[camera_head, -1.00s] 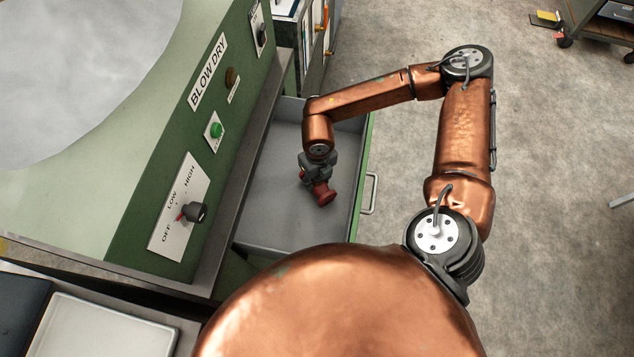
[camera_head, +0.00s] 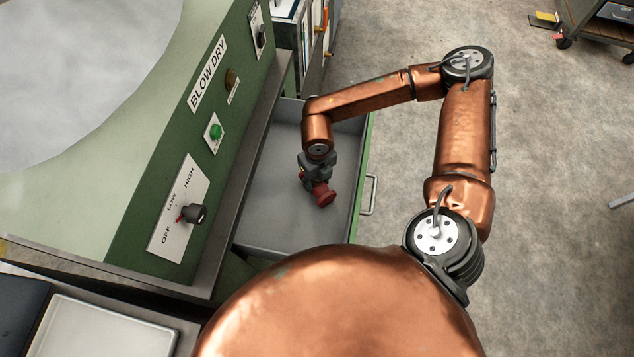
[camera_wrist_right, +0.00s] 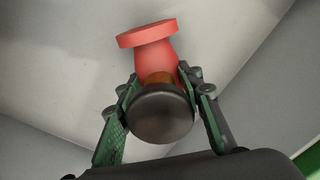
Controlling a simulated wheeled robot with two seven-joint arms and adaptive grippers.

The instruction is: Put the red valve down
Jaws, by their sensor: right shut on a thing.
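The red valve (camera_head: 323,194) is a red flanged spool shape. It is in or just above the open grey drawer (camera_head: 285,215) in the head view. My right gripper (camera_head: 315,178) is shut on it. In the right wrist view the valve's red flange and body (camera_wrist_right: 150,55) stick out beyond the fingers, with a brownish band and a dark round end (camera_wrist_right: 161,113) between them. The right gripper's green and dark fingers (camera_wrist_right: 160,95) lie on both sides of it. I cannot tell whether the valve touches the drawer floor. My left gripper is not in view.
The drawer's green front with a metal handle (camera_head: 369,195) is to the right. The green machine panel (camera_head: 205,150) with knobs and a green button borders the drawer on the left. The drawer floor around the valve looks clear. A cart (camera_head: 597,22) stands far off at upper right.

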